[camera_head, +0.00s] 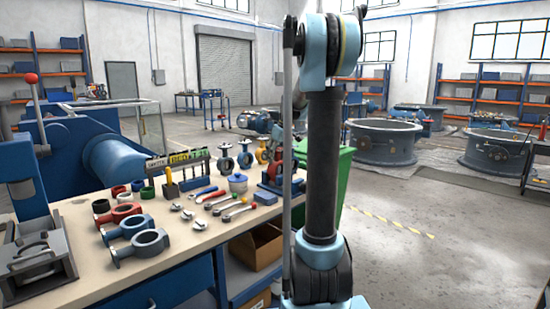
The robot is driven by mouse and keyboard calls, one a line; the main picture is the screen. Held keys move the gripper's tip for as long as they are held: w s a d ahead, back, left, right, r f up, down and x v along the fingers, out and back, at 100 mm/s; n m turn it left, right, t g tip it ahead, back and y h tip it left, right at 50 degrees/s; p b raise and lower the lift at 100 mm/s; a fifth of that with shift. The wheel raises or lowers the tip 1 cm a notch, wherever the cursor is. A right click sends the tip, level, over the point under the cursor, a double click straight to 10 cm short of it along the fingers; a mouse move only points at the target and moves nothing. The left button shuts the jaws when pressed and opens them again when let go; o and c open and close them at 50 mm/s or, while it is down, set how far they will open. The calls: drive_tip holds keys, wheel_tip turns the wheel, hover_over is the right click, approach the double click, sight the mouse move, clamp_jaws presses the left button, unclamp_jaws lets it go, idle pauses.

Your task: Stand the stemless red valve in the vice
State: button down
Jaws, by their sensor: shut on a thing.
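A blue vice-like device (285,191) stands at the bench's right end, partly behind my arm. A red part (273,168) shows at it; I cannot tell whether that part is a valve or whether it is seated. My arm rises upright through the middle of the view. My gripper is not visible, so what it holds cannot be seen.
A blue press with a red-knobbed lever (30,78) stands at left. A green bin (337,178) is behind my arm. The floor at right is clear up to large round flanged bodies (383,143).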

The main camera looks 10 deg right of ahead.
drive_tip(key=shift+s, duration=0.15)
idle(0.6)
drive_tip(key=c, duration=0.6)
unclamp_jaws()
drive_tip(key=v, duration=1.2)
